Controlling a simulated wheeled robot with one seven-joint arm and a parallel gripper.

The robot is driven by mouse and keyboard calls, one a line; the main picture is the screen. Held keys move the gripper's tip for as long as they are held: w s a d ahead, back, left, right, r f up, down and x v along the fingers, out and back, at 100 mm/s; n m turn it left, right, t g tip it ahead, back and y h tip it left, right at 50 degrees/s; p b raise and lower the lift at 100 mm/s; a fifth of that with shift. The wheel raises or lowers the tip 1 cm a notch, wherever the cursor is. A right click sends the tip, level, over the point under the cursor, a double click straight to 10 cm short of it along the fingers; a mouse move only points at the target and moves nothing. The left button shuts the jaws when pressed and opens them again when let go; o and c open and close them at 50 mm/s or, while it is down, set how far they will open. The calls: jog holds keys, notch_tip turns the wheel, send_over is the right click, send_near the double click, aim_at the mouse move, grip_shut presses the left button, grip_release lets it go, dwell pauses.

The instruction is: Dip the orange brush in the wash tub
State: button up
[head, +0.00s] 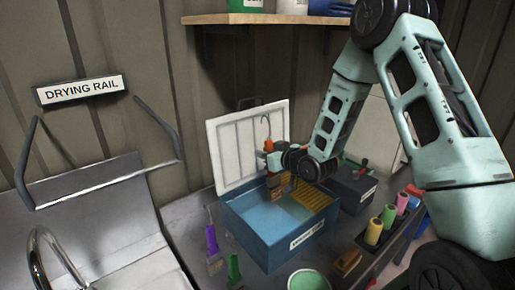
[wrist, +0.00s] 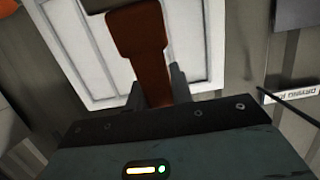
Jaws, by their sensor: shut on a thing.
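The orange brush (head: 272,160) is in my gripper (head: 284,160), which is shut on its handle. In the wrist view the orange-brown handle (wrist: 136,40) stands up between the two dark fingers of my gripper (wrist: 158,88). The brush hangs over the blue wash tub (head: 265,240), near its back wall, with its lower end at about rim height. I cannot tell whether the bristles touch the liquid. The tub holds blue liquid on the left and a yellow grid on the right. Its white lid (head: 245,145) stands open behind it.
A purple-handled brush (head: 211,238) and a green-handled brush (head: 234,267) are left of the tub. A dark box (head: 352,190) stands right of it. A shelf (head: 265,19) hangs above.

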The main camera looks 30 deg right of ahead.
notch_tip(320, 180, down, 14)
jog(key=b, duration=1.2)
jog(key=shift+f, duration=0.25)
jog(key=shift+r, duration=0.1)
dwell(1.0)
notch_tip(320, 180, up, 13)
jog(key=p, duration=0.7)
dwell(0.7)
dwell(1.0)
